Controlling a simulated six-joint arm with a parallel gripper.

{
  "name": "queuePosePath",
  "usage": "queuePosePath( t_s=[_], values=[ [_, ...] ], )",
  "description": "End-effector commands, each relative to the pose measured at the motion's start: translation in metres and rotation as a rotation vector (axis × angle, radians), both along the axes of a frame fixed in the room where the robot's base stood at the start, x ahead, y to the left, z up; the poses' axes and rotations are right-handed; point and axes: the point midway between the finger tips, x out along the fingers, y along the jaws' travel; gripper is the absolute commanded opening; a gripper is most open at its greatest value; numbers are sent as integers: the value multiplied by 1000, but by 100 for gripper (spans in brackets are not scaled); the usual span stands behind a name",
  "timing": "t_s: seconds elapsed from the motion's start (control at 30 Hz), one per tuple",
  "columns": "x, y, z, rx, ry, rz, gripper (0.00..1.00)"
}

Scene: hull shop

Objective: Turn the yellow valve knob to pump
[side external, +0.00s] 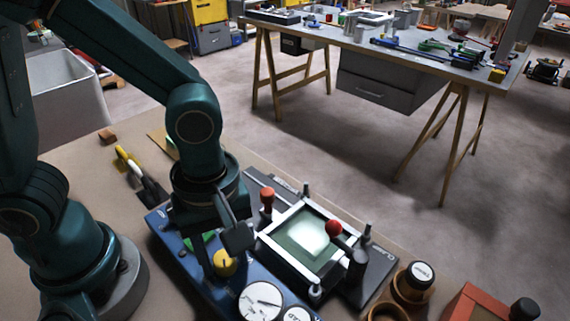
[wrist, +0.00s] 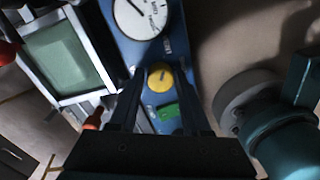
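The yellow valve knob (side external: 225,263) sits on a blue panel (side external: 160,224) on the near table. In the wrist view the knob (wrist: 159,78) is round, with a small dark mark on its top. My gripper (wrist: 160,72) points down over the panel, its two dark fingers apart, with the knob showing between their tips. In the side view my gripper (side external: 221,256) is close above the knob and partly covers it. I cannot tell whether a finger touches it. The markings around the knob are too small to read.
A white gauge (side external: 260,302) is on the panel beside the knob, as is a green part (wrist: 168,111). A framed screen device (side external: 277,262) with red-knobbed levers (side external: 333,228) stands close by. Wooden cups (side external: 408,290) and a red box (side external: 470,305) are at the right.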

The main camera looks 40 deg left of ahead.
Motion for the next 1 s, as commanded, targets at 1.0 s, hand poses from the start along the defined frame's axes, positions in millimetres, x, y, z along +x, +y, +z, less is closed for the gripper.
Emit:
queuePosePath(
  t_s=[1.0],
  values=[
    [0,0,0,1,-1,-462,0]
  ],
)
